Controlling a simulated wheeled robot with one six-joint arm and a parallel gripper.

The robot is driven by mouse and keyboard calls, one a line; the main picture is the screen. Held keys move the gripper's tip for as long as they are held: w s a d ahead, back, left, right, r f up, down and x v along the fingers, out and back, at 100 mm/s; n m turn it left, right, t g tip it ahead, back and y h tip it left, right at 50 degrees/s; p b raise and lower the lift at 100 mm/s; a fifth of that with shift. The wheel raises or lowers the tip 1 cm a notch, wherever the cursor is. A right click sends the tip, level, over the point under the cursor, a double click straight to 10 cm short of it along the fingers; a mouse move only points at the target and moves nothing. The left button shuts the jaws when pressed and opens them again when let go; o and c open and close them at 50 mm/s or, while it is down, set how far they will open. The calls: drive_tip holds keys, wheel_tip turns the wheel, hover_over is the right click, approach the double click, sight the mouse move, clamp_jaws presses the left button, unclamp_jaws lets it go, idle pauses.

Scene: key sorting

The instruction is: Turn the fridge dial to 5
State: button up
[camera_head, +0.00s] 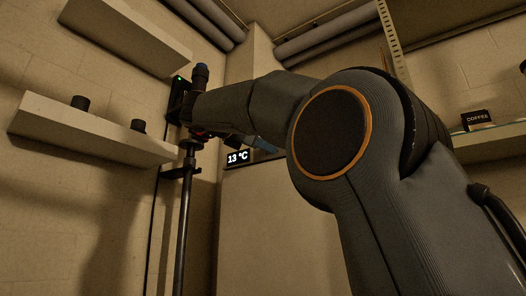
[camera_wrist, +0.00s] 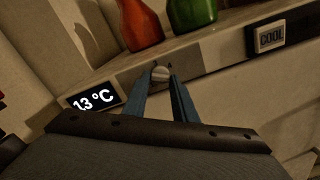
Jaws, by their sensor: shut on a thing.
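The fridge (camera_head: 270,220) stands behind my arm in the head view. Its display (camera_head: 237,158) reads 13 °C, and the display also shows in the wrist view (camera_wrist: 93,99). In the head view only part of a blue finger (camera_head: 264,145) shows beside my arm. The dial's numbers and pointer cannot be made out.
A red bottle (camera_wrist: 140,22) and a green bottle (camera_wrist: 192,12) stand on top of the fridge, just behind the dial. A COOL label (camera_wrist: 271,38) is on the strip to the right. Wall shelves (camera_head: 85,128) are at the left. A COFFEE box (camera_head: 477,118) sits on a right shelf.

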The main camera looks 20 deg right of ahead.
drive_tip(key=shift+f, duration=0.15)
drive_tip(key=o, duration=1)
drive_tip(key=shift+o, duration=0.2)
drive_tip(key=shift+a, duration=0.1)
drive_tip(key=p+v, duration=0.1)
drive_tip(key=v, duration=0.6)
drive_tip(key=shift+s+a, duration=0.25)
